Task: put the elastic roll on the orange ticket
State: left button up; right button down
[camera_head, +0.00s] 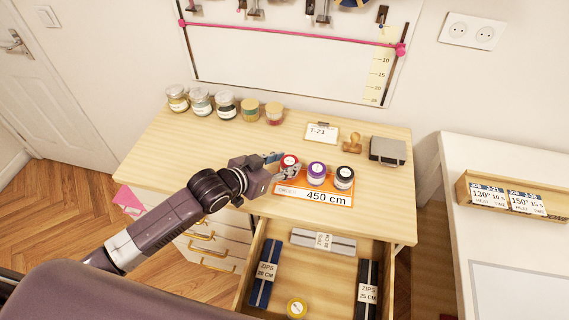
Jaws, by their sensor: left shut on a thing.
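The orange ticket (287,190), marked "450 cm", lies on the wooden desk near its front edge. My left gripper (283,168) is shut on a red-topped roll (290,160), at the ticket's back left beside the purple one. The fingers partly hide the red roll, and I cannot tell whether it rests on the ticket. My right gripper is out of view.
The open drawer (331,250) holds several zip packs. Several jars (226,105) line the desk's back left. A "T-21" card (322,132), a wooden stamp (352,142) and a grey box (388,150) stand at the back right. The desk's left middle is clear.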

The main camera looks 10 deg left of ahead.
pick_arm(q)
jog(key=shift+f, duration=0.5)
jog(key=shift+f, duration=0.1)
jog(key=o, duration=1.1)
jog(key=b+v, duration=0.1)
jog(key=v, duration=1.1)
jog(key=shift+b, duration=0.3)
